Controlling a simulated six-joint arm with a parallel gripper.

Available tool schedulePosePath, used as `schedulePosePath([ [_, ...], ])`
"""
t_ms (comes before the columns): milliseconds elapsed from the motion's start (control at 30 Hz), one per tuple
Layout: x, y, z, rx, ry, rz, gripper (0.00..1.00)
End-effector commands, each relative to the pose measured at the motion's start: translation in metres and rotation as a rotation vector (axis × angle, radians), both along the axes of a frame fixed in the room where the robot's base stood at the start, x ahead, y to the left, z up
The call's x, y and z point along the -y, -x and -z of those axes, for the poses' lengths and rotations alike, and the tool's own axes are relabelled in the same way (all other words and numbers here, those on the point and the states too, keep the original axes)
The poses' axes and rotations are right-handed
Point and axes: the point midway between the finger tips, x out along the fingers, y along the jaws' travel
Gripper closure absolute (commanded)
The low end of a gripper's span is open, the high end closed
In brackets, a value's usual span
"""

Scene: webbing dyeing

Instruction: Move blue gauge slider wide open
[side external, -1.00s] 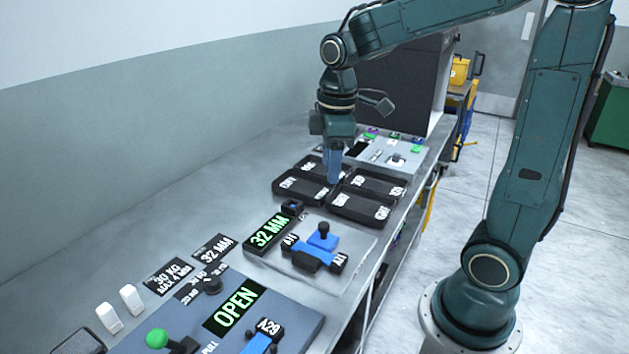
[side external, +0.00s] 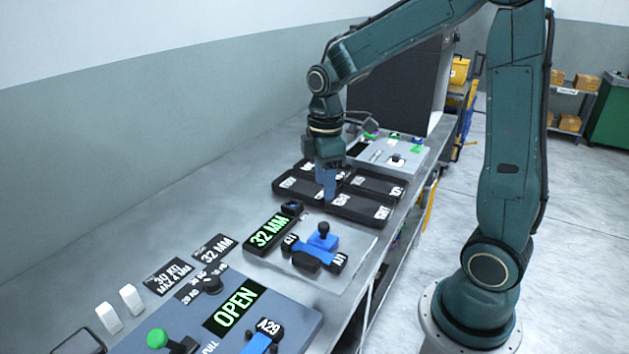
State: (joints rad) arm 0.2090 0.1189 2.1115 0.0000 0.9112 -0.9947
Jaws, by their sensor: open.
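The blue gauge slider (side external: 323,240) has a black knob on top and sits on a grey gauge plate at the middle of the bench. A blue and black jaw part with white-lettered ends lies just in front of it. The gauge display (side external: 270,231) beside it reads 32 MM in green. My gripper (side external: 328,196) points down above the black trays, behind the slider and apart from it. Its blue fingers are open, and I see nothing between them.
Black labelled trays (side external: 362,206) lie under my gripper. Another panel (side external: 405,156) stands farther back.

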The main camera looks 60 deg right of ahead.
Motion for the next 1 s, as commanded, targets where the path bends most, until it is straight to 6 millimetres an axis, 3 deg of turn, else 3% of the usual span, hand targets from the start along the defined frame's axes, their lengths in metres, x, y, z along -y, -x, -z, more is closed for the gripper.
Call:
schedulePosePath([
  [500,0.0,0.001,0.079,-0.004,-0.001,0.001,0.54],
  [733,0.0,0.0,0.099,-0.001,0.0,0.001,0.54],
  [1000,0.0,0.0,0.104,0.001,0.0,0.001,0.54],
])
